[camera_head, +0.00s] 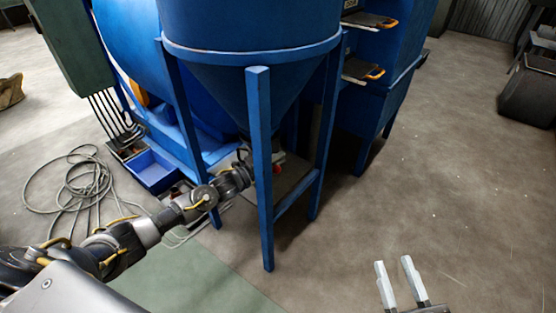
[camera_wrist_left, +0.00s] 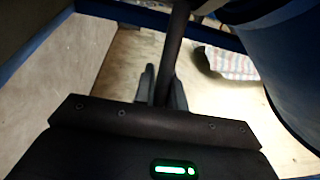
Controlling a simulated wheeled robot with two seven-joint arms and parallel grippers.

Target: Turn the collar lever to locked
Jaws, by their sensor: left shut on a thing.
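The blue hopper (camera_head: 245,90) narrows to a cone above its blue legs (camera_head: 259,170). My left arm reaches under the cone, and its gripper is mostly hidden behind the front leg in the head view. In the left wrist view, my left gripper (camera_wrist_left: 163,84) is shut on a dark straight bar (camera_wrist_left: 177,45), which looks like the collar lever. The collar and any lock marking are not clearly visible. A small red part (camera_head: 278,167) shows just right of the front leg. My right gripper (camera_head: 393,263) is open and empty over bare floor, far from the hopper.
The hopper legs and a low crossbar (camera_head: 298,194) stand close around my left arm. A blue tray (camera_head: 152,172) and coiled hose (camera_head: 75,190) lie at left. A striped cloth (camera_wrist_left: 230,62) shows in the wrist view.

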